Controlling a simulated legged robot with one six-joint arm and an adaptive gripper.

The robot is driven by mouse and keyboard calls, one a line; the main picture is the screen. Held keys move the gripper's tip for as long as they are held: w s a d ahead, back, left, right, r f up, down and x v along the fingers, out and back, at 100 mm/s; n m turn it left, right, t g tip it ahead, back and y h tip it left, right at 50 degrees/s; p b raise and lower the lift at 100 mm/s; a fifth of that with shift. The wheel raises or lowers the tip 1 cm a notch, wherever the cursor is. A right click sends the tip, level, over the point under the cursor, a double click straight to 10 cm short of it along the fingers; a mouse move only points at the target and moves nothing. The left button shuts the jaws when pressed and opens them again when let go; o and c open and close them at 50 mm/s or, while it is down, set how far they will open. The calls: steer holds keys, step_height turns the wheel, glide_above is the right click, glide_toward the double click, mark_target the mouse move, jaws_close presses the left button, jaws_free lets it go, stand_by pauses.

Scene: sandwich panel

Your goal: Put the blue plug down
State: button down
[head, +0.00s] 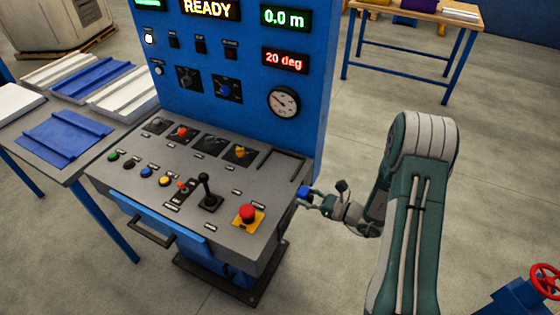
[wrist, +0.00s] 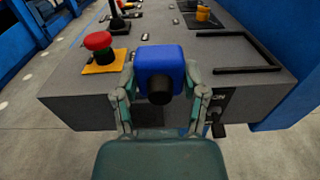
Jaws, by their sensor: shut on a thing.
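The blue plug (wrist: 160,62) is a blue block with a round black end facing the wrist camera. My gripper (wrist: 160,88) is shut on it, with one finger on each side. In the head view the plug (head: 304,192) is small, at the right side of the console (head: 225,218), and my gripper (head: 310,198) reaches it from the right. In the wrist view the plug appears in front of the console's near edge. I cannot tell whether it touches the console. The plug's far side is hidden.
The console top has a red emergency button (head: 247,213) on a yellow plate, a black lever (head: 207,192) and an empty black corner-shaped frame (head: 283,165). In the wrist view the frame (wrist: 240,52) lies right of the plug. Bare grey surface lies between button and frame.

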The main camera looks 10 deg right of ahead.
steer(key=shift+a, duration=0.35)
steer(key=shift+a+t, duration=0.1)
steer(key=shift+t, duration=0.2)
steer(key=shift+w+r+m+t+h, duration=0.15)
steer(key=shift+w+m+t+h, duration=0.05)
steer(key=shift+m+t+h, duration=0.95)
steer(key=m+h, duration=0.1)
steer(key=t+h, duration=0.1)
steer(key=m+t+h, duration=0.1)
steer(key=shift+s+d+m+h, duration=0.2)
steer(key=shift+d+m+h, duration=0.05)
steer(key=shift+m, duration=0.1)
